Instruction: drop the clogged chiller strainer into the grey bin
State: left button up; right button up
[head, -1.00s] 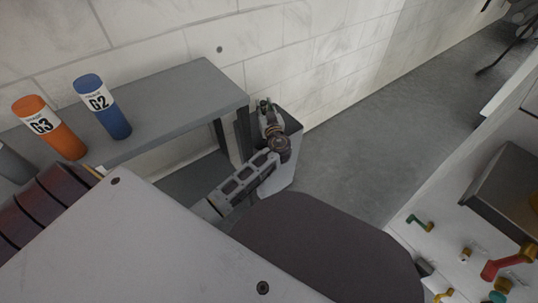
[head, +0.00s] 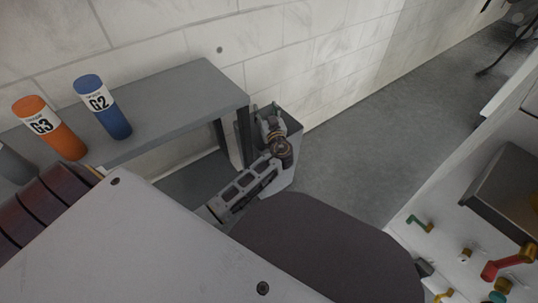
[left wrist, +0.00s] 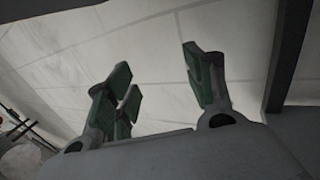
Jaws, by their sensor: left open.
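The grey bin (head: 286,180) stands on the floor against the wall, just beyond the end of the grey bench. My left gripper (head: 274,109) is over the bin's opening in the head view, and my arm hides part of the bin. In the left wrist view the left gripper (left wrist: 160,88) has its green-padded fingers spread apart, with nothing between them. I cannot see the clogged chiller strainer in either view. The inside of the bin is mostly hidden. My right gripper is not in view.
A grey bench (head: 185,95) along the wall carries an orange G3 cylinder (head: 50,128) and a blue G2 cylinder (head: 103,107). A white panel (head: 455,225) with coloured valve handles is at the right. The floor (head: 350,160) between is clear.

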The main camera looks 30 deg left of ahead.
pick_arm(q)
jog(key=v, duration=0.9)
jog(key=shift+s+d, duration=0.25)
dwell(0.7)
